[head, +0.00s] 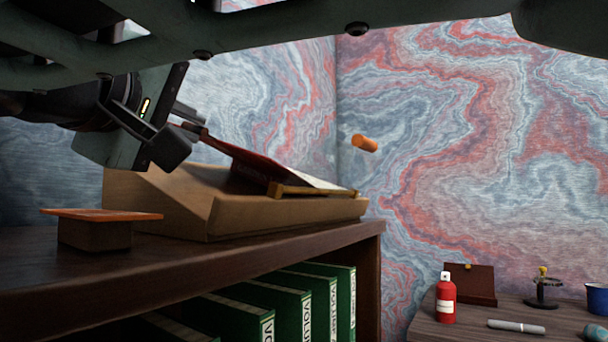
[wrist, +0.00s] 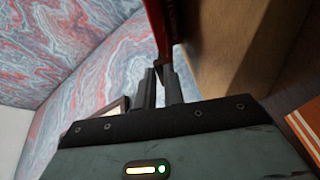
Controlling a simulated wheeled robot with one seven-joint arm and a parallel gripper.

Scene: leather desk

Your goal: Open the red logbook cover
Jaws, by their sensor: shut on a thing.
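The red logbook (head: 262,168) rests on a slanted wooden stand (head: 290,212) on top of the dark shelf. Its red cover is tilted up at the left end, with dark shadow under it. White page edge shows at its right. My gripper (head: 196,125) is at the upper left of the book, shut on the raised edge of the cover. In the wrist view, the gripper's fingers (wrist: 160,82) meet the red cover (wrist: 159,22), which is seen nearly edge-on. The exact contact is small and partly hidden.
A block with an orange top (head: 100,215) sits left of the stand. An orange cylinder (head: 365,143) shows against the marbled wall. Green binders (head: 315,300) stand on the shelf below. A lower table at right holds a red bottle (head: 446,300) and a marker (head: 516,327).

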